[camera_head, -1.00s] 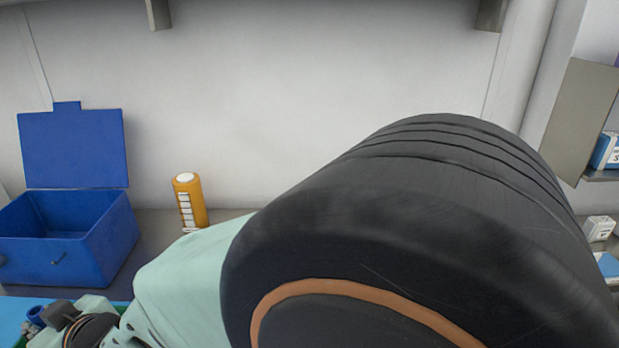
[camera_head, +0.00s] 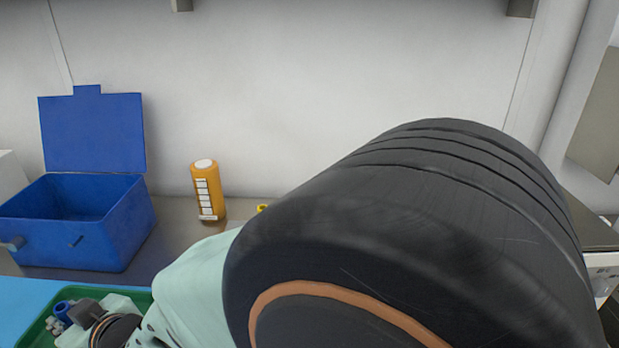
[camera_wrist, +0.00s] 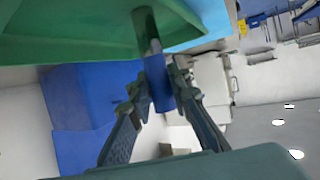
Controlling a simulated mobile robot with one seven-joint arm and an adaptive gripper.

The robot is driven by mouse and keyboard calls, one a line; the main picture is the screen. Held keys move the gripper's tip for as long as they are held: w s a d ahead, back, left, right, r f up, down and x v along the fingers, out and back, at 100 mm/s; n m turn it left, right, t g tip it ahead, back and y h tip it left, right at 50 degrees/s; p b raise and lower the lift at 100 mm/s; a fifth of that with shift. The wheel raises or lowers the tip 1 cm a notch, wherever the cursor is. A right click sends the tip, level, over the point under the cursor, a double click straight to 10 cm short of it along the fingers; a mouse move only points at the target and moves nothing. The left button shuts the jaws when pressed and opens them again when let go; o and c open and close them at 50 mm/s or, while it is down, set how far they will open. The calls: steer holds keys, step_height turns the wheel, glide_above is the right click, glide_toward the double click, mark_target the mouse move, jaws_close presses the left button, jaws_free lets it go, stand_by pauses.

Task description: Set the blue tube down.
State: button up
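The blue tube (camera_wrist: 157,80) stands between the two fingers of my gripper (camera_wrist: 158,88) in the wrist view. Both fingers lie close against its sides, and the gripper looks shut on it. The tube's darker far part reaches over the green tray (camera_wrist: 60,45). I cannot tell whether its end touches the tray. In the head view my gripper (camera_head: 88,316) is at the lower left, over the tray (camera_head: 140,299). A small blue piece (camera_head: 62,311) shows beside it, probably part of the tube. My arm hides much of the tray.
An open blue box (camera_head: 95,236) stands behind the tray at the left. An orange bottle (camera_head: 208,192) stands to its right near the wall. A light blue surface (camera_head: 25,300) lies around the tray. My arm blocks the right half of the head view.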

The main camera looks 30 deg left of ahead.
steer(key=o, duration=0.3)
steer(key=shift+r, duration=0.1)
steer(key=shift+r+p, duration=0.2)
steer(key=shift+p, duration=0.1)
steer(key=shift+d, duration=0.3)
steer(key=shift+v, duration=5.7)
steer(key=shift+r, duration=0.2)
